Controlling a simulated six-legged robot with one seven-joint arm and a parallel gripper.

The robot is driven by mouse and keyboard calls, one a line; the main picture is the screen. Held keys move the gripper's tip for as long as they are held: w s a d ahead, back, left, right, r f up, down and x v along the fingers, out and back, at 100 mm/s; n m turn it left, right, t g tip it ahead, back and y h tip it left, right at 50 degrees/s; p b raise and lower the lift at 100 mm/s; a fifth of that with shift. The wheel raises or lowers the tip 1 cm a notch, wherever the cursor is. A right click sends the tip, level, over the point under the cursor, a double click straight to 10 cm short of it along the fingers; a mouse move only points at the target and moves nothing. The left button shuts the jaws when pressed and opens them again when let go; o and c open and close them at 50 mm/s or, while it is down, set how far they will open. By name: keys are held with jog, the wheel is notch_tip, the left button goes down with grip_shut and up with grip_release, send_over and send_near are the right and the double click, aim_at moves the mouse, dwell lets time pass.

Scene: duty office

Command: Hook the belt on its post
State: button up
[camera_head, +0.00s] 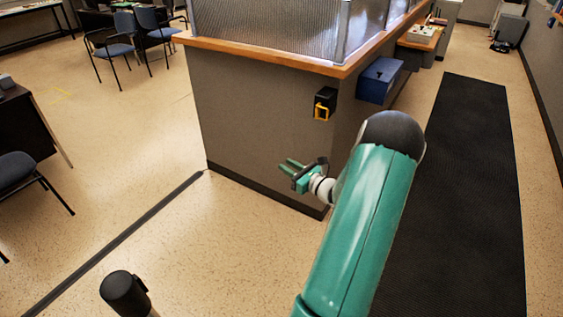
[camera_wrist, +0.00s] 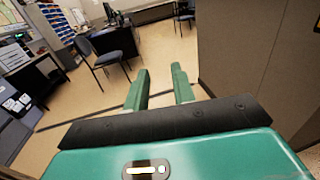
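A black belt unit with a yellow loop-shaped end (camera_head: 322,105) is fixed to the grey end wall of the counter in the head view. No belt is seen drawn out of it. A black post (camera_head: 125,293) with a round top stands at the lower left, only its upper part in frame. My gripper (camera_head: 288,166) is below and left of the belt unit, beside the counter wall and apart from the belt end. In the wrist view its two green fingers (camera_wrist: 159,85) stand apart with only floor between them.
The counter (camera_head: 255,125) has a wooden ledge and a blue box (camera_head: 380,80) on its right side. A black mat (camera_head: 460,190) runs along the right. A dark strip (camera_head: 115,243) crosses the floor. Chairs (camera_head: 115,50) and desks are at the left; floor between post and counter is clear.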

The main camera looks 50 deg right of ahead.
jog(key=w, duration=0.3)
jog(key=shift+w+d, duration=0.25)
jog(key=shift+w, duration=0.15)
grip_shut()
dwell(1.1)
grip_release()
jog(key=shift+s, duration=0.15)
jog(key=s+a, duration=0.1)
jog(key=s, duration=1.2)
jog(key=shift+s+a, duration=0.25)
